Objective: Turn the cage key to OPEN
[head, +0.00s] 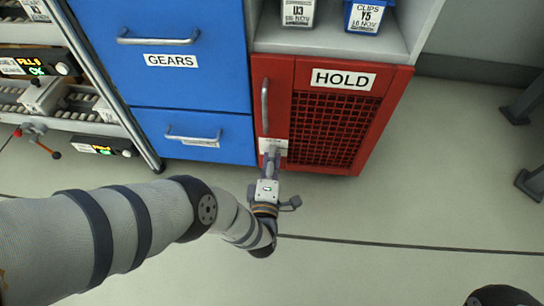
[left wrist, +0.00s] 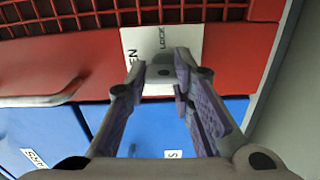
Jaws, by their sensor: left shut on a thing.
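The red cage (head: 335,120) has a mesh door and a HOLD sign (head: 343,79). A white lock plate (head: 268,142) sits low on its left part. In the left wrist view the plate (left wrist: 190,45) reads LOCK, with a partly hidden word ending in EN. My left gripper (head: 272,158) reaches the plate from the front. In the left wrist view its fingers (left wrist: 163,75) close on the small grey key (left wrist: 162,72) at the plate. The fingertips hide part of the key, so I cannot tell which word it points to. My right gripper is not in view.
Blue drawers (head: 190,90), one labelled GEARS, stand left of the cage. A vertical handle (head: 264,105) is on the cage's left part, above the plate. A shelf (head: 330,40) with bins is above. The floor (head: 400,190) in front is clear.

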